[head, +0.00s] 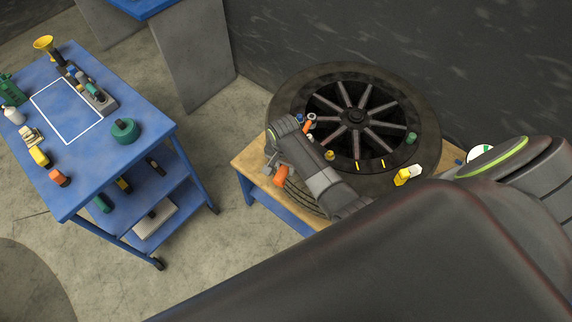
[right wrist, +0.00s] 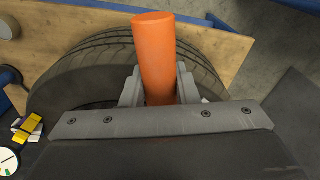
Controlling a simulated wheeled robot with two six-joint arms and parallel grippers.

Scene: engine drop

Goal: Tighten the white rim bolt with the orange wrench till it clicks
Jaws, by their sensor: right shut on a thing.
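My right gripper (head: 277,160) reaches over the left side of a wheel (head: 348,112) and is shut on an orange handle, the wrench (head: 281,177). In the right wrist view the wrench handle (right wrist: 155,55) stands up between the two fingers of the gripper (right wrist: 159,88). Another orange piece (head: 307,127) shows past the wrist, beside a small pale ring-like part (head: 311,117) at the left of the rim. I cannot tell if that part is the white rim bolt or the wrench's head; my wrist hides the area between. My left gripper is not in view.
The wheel lies flat on a wooden-topped bench (head: 248,161). A blue cart (head: 100,150) with tools stands left, with clear floor between.

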